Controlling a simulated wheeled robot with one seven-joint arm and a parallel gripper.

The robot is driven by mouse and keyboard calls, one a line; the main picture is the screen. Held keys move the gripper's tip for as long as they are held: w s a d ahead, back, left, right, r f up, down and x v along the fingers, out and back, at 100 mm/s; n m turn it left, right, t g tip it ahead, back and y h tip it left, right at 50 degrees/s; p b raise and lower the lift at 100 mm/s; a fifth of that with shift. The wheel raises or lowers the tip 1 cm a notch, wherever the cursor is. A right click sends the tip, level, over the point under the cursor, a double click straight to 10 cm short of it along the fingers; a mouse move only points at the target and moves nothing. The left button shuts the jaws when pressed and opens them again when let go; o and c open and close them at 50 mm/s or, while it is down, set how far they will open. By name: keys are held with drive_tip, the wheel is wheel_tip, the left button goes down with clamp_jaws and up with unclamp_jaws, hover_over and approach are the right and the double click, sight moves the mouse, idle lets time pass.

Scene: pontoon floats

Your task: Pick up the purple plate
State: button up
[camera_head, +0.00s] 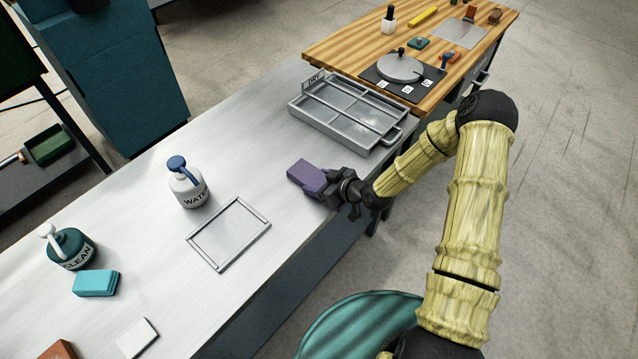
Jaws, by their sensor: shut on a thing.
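A purple block-like piece (306,177), the only purple thing in view, is at the middle of the grey table, near its right edge. My gripper (326,187) is shut on its right end, coming from the right. The jaws hide that end of the purple piece. I cannot tell whether the piece touches the table top or is slightly above it.
A grey divided tray (296,111) lies behind the gripper. An empty metal frame (207,258), a WATER bottle (187,190), a CLEAN bottle (72,250) and a teal block (96,284) stand to the left. A wooden bench (335,50) adjoins at the back.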

sight(319, 181)
wheel_tip(319, 181, up, 10)
drive_tip(key=shift+b, duration=0.75)
idle(0.4)
drive_tip(key=shift+r, duration=0.1)
